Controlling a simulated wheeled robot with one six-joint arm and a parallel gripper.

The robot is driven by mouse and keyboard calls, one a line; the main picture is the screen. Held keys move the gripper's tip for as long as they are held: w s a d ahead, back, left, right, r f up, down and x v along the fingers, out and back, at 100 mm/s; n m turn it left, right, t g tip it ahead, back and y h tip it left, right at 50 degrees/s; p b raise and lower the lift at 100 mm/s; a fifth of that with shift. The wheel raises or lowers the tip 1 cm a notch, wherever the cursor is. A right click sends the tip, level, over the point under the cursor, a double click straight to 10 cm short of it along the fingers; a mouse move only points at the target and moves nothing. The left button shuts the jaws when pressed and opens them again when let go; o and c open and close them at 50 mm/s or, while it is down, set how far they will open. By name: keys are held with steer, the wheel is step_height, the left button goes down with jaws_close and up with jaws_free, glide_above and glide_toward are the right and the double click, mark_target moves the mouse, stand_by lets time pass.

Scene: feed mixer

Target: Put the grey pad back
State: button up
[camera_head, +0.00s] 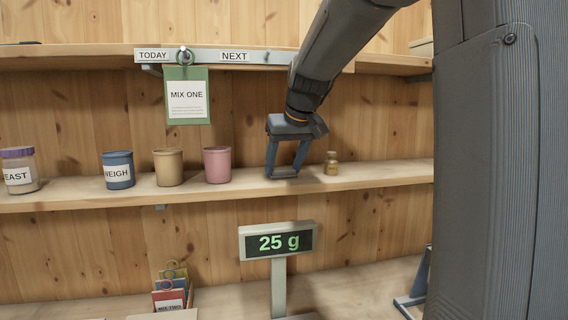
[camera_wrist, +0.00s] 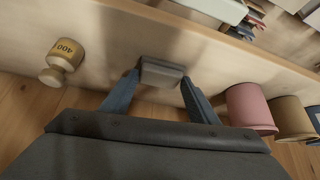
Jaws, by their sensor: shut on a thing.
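The grey pad (camera_wrist: 161,73) is a small block between the fingertips of my gripper (camera_wrist: 160,85) in the wrist view. My gripper is shut on it. In the head view my gripper (camera_head: 283,174) points down at the shelf, between the pink cup and the small brass weight. The pad (camera_head: 284,172) shows there as a small grey piece at the fingertips, low at the shelf. I cannot tell whether it touches the shelf board.
A pink cup (camera_head: 217,165) stands left of my gripper, with tan (camera_head: 168,167) and blue (camera_head: 117,170) cups beyond. A brass weight (camera_head: 331,164) marked 400 stands right. A green card (camera_head: 187,96) hangs under TODAY.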

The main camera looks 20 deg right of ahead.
steer(key=o, duration=1.1)
steer(key=shift+r, duration=0.2)
steer(key=b+v, duration=0.2)
steer(key=v, duration=0.5)
steer(key=shift+s+a+r, duration=0.1)
steer(key=shift+s, duration=0.05)
